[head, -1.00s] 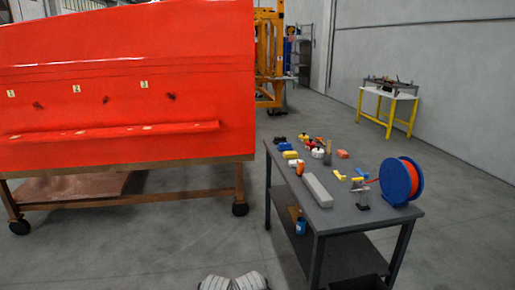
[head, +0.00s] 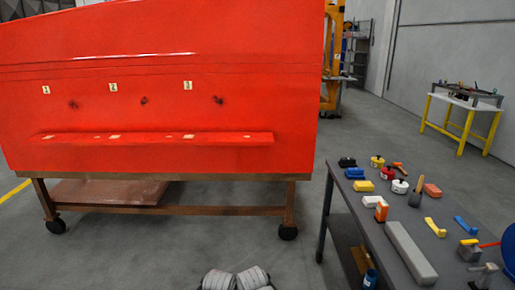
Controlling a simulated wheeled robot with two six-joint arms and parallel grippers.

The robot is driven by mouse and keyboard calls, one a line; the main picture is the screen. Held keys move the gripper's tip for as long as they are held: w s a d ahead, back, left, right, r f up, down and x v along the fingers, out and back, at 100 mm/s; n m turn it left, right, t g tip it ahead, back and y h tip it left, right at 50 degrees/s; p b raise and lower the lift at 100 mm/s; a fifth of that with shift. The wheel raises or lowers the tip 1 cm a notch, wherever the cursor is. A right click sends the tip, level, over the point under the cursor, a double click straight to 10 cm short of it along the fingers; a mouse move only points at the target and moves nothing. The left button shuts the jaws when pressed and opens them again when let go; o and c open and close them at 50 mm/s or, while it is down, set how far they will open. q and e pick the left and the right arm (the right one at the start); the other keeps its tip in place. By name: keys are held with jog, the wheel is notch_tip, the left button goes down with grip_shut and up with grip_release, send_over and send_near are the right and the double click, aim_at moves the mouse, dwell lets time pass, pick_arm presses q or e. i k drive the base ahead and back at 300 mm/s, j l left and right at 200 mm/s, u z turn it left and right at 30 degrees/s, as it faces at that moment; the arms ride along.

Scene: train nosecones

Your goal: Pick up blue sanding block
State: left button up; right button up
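A small blue block (head: 355,173), which looks like the blue sanding block, lies near the far left edge of the grey table (head: 345,197). A black item (head: 347,162) is just behind it and a yellow block (head: 363,186) just in front. A separate, longer, curved blue piece (head: 466,225) lies at the table's right side. Neither gripper can be made out; only pale ribbed parts, which seem to be mine, show at the bottom edge, well to the left of the table.
A long grey bar (head: 410,253) lies along the table's near left edge. Several cans, a brush (head: 418,190) and an orange block (head: 432,191) crowd the tabletop. A large red nosecone panel (head: 160,100) on a wheeled wooden frame stands at left. Floor between frame and table is clear.

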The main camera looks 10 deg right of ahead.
aim_at(352, 173)
jog(key=i+z, duration=0.15)
jog(key=i, duration=0.3)
jog(key=i+j+z, duration=0.2)
jog(key=i, duration=0.3)
jog(key=i+j+z, duration=0.15)
jog(key=i, duration=0.3)
jog(key=i+j+z, duration=0.25)
jog(key=i+z, duration=0.2)
jog(key=i+j+z, duration=0.3)
jog(key=z, duration=0.2)
jog(key=i+j+z, duration=0.3)
jog(key=j+z, duration=0.15)
